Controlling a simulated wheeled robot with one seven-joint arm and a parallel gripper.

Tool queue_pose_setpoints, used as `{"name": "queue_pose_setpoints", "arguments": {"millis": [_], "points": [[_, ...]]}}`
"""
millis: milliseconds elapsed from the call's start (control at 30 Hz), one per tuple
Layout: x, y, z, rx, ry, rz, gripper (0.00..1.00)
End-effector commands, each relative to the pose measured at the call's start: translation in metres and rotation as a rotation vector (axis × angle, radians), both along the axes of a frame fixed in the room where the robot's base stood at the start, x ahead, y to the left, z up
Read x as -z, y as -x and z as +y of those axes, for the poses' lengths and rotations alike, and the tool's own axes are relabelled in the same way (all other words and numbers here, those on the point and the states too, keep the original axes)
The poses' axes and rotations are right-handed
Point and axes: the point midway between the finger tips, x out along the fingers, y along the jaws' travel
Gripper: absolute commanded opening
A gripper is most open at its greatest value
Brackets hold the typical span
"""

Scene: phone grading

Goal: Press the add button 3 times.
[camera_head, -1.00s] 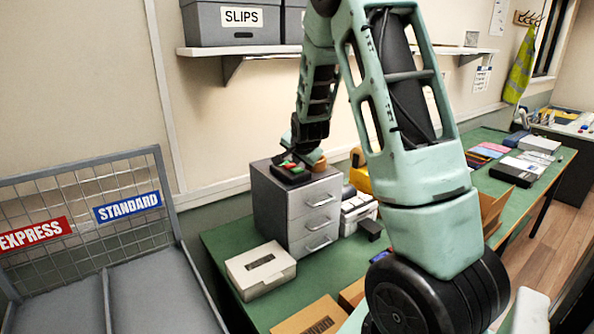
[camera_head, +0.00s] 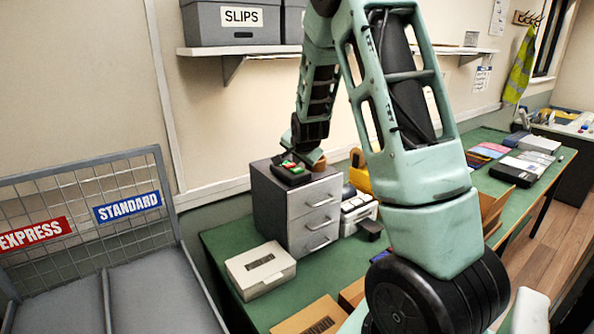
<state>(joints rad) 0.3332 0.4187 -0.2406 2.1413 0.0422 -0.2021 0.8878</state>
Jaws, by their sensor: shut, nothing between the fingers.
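A small dark button box (camera_head: 290,172) with green and red or orange buttons on top sits on the grey drawer unit (camera_head: 297,207). The buttons are too small to read, so I cannot tell which one is the add button. My gripper (camera_head: 287,158) points down at the box from above, at its back edge. Its fingertips are small and partly merged with the box in the picture. I cannot tell whether they touch a button.
The drawer unit stands on a green table (camera_head: 222,240). A white box (camera_head: 260,268) lies at its front left, and a yellow item (camera_head: 359,172) stands behind right. A wire rack (camera_head: 90,215) is at the left.

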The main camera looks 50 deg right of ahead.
Motion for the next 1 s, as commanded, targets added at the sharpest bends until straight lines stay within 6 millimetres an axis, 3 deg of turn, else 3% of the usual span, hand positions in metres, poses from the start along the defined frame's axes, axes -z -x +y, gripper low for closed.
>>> {"name": "queue_pose_setpoints", "arguments": {"millis": [1000], "points": [[0.0118,0.0,0.0,0.0,0.0,0.0,0.0]]}}
